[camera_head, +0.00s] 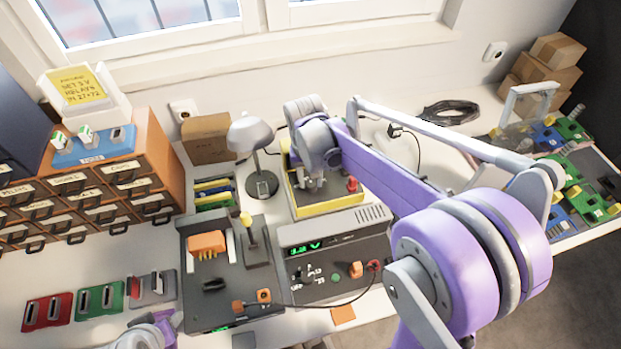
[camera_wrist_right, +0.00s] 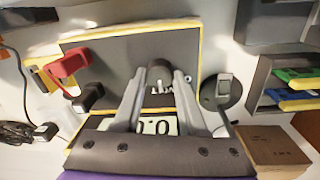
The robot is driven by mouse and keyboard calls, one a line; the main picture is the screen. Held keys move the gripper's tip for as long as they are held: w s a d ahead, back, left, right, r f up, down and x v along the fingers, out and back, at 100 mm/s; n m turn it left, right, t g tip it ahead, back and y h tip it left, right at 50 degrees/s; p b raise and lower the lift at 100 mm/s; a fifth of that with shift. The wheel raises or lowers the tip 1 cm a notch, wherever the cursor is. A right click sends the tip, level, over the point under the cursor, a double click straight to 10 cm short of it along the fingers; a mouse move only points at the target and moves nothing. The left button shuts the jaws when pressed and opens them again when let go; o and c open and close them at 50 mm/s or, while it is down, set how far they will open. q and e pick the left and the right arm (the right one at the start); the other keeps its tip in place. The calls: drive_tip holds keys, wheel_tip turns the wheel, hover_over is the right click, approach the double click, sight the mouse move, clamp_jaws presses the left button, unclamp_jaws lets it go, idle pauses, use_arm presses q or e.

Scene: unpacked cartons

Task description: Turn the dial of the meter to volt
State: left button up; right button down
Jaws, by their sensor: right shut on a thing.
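The meter (camera_head: 327,207) is a dark-faced box with a yellow frame on the workbench below the window. In the right wrist view, the meter (camera_wrist_right: 120,62) shows its dark face, white marks by the dial and a display (camera_wrist_right: 158,126) partly hidden by the fingers; it seems to read 0.0. My right gripper (camera_head: 315,184) is down at the meter's face. In the wrist view, my right gripper (camera_wrist_right: 160,76) is shut on the dark round dial (camera_wrist_right: 160,70), one finger on each side. Part of my left arm shows at the bottom left; its fingers cannot be made out.
A red plug (camera_wrist_right: 68,64) and a black plug (camera_wrist_right: 90,97) stand out from the meter's face. A grey lamp (camera_head: 251,140) stands left of the meter, and a power supply (camera_head: 335,255) in front. Drawers (camera_head: 95,195) stand at left, green and blue boards (camera_head: 570,170) at right.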

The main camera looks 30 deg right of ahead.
sight(308, 182)
idle(0.3)
drive_tip(key=shift+c, duration=2.3)
unclamp_jaws()
drive_tip(key=shift+r, duration=0.1)
wheel_tip(308, 182, up, 11)
drive_tip(key=shift+a+f+p, duration=0.2)
drive_tip(key=shift+a+p, duration=0.05)
drive_tip(key=shift+p, duration=0.2)
drive_tip(key=shift+w, duration=0.1)
